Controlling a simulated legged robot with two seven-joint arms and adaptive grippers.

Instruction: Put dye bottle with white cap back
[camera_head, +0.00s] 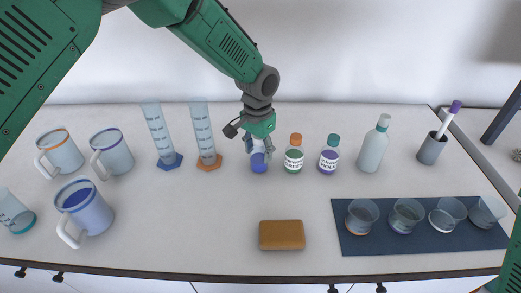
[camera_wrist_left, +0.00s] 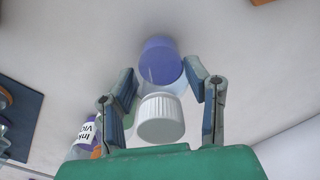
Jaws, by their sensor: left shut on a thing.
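The dye bottle with the white cap (camera_wrist_left: 160,118) holds blue dye, and its blue lower part shows in the head view (camera_head: 259,166). My left gripper (camera_head: 258,148) points down over the bottle and is shut on it, with the fingers on both sides in the left wrist view (camera_wrist_left: 160,85). The bottle looks roughly upright, left of the orange-capped bottle. I cannot tell whether its base touches the table. My gripper hides most of its upper part in the head view. My right gripper is not in view.
An orange-capped green dye bottle (camera_head: 293,158) and a green-capped violet dye bottle (camera_head: 328,158) stand close on the right. Two graduated cylinders (camera_head: 158,132) (camera_head: 204,132) stand on the left. Mugs (camera_head: 83,207) are farther left. A sponge (camera_head: 282,235) lies in front.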

